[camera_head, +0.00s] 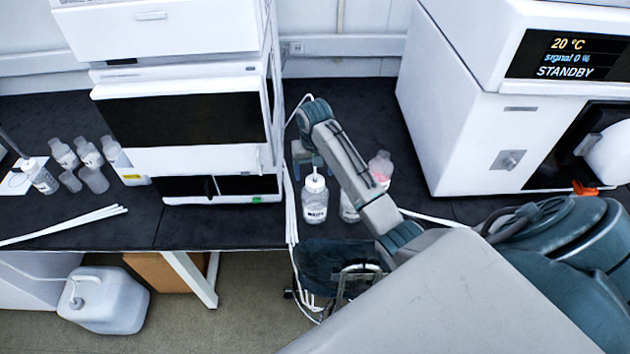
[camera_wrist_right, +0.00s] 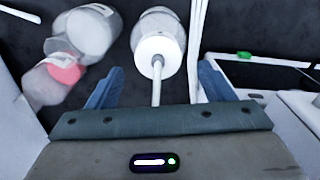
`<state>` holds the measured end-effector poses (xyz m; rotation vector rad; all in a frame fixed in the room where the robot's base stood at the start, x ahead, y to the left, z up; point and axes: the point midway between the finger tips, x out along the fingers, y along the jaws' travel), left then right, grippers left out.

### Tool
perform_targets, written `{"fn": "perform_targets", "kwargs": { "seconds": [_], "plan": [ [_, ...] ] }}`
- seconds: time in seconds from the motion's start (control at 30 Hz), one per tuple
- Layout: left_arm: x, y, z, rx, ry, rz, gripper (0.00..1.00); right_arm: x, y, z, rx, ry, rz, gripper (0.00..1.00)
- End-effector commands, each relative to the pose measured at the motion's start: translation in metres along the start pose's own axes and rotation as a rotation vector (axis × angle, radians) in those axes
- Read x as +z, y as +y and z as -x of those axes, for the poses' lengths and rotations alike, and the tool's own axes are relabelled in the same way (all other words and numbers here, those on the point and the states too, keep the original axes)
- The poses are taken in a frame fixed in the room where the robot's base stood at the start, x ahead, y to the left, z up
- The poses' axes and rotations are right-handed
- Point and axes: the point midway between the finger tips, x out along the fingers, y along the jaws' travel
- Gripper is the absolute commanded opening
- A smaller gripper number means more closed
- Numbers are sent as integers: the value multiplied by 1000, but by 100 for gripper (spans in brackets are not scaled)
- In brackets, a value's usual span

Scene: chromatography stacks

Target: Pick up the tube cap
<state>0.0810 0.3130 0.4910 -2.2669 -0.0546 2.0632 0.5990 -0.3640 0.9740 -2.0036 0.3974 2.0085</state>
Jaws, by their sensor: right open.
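The tube cap (camera_head: 315,183) is white, with a thin tube rising from its top. It sits on an upright clear bottle with a label (camera_head: 315,208) on the dark bench. In the right wrist view the cap (camera_wrist_right: 157,52) lies between the two blue fingers, slightly beyond their tips, with its tube running back toward the palm. My right gripper (camera_wrist_right: 160,78) is open and holds nothing. In the head view the right gripper (camera_head: 306,158) is just above and behind the cap, partly hidden by my arm. My left gripper is out of view.
White instrument stacks (camera_head: 185,125) stand left, and a white unit (camera_head: 465,130) stands right. Loose white tubes hang at the bench front. Several bottles stand far left.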

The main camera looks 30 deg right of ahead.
Motion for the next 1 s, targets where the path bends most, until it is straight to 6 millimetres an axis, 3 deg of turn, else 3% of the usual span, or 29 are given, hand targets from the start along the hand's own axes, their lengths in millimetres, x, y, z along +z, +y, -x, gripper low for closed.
{"fn": "perform_targets", "kwargs": {
  "seconds": [0.1, 0.3, 0.53, 0.8, 1.0],
  "plan": [
    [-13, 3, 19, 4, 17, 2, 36, 4, 2, -12, 2, -5, -1, 75],
    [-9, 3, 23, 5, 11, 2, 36, 3, 2, -34, 0, -1, 0, 75],
    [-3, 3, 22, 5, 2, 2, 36, 3, 2, -37, 0, 0, 0, 75],
    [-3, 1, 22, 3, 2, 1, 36, 3, 2, -36, 0, 0, 0, 25],
    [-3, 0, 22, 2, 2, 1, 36, 2, 2, -36, 0, 0, 0, 25]
  ]
}}
